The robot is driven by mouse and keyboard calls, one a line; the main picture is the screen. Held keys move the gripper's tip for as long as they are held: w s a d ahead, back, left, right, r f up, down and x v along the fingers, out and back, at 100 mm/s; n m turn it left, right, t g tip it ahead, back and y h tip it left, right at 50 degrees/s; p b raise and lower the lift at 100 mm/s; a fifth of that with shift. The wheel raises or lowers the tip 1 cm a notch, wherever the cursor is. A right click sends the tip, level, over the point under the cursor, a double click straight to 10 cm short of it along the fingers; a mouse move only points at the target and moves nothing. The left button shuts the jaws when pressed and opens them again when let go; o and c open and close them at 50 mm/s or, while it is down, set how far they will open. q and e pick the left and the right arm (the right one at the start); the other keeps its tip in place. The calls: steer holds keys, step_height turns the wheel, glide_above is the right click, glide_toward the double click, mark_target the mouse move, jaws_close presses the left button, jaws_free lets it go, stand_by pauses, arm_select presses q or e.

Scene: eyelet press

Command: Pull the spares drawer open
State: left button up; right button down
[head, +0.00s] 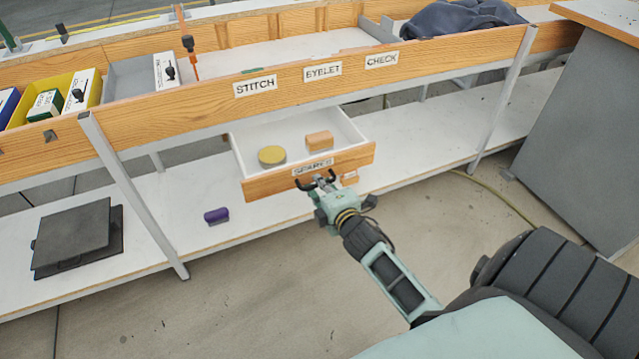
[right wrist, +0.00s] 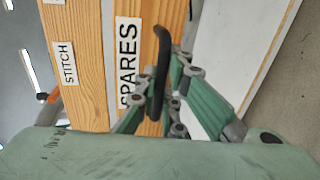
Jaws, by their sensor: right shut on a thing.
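The spares drawer (head: 262,188) has a wooden front with a "SPARES" label and white inner walls. It stands pulled out below the bench in the head view, its inside showing. A round yellow thing (head: 271,155) and an orange-brown block (head: 319,141) lie in it. My right gripper (head: 318,181) is at the drawer front, shut on the dark drawer handle (right wrist: 163,60), which shows between the fingers in the right wrist view. The drawer front (right wrist: 146,30) with its label also shows there. My left gripper is not in view.
The bench edge (head: 420,68) with "STITCH", "EYELET" and "CHECK" labels runs above the drawer. A purple thing (head: 216,215) and a dark flat case (head: 75,240) lie on the lower shelf (head: 170,205). A grey cabinet (head: 580,140) stands at right. Floor before the shelf is clear.

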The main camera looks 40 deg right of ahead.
steer(key=c, duration=1.8)
jaws_free()
steer(key=shift+c, duration=0.2)
steer(key=shift+s, duration=0.1)
steer(key=v, duration=1.2)
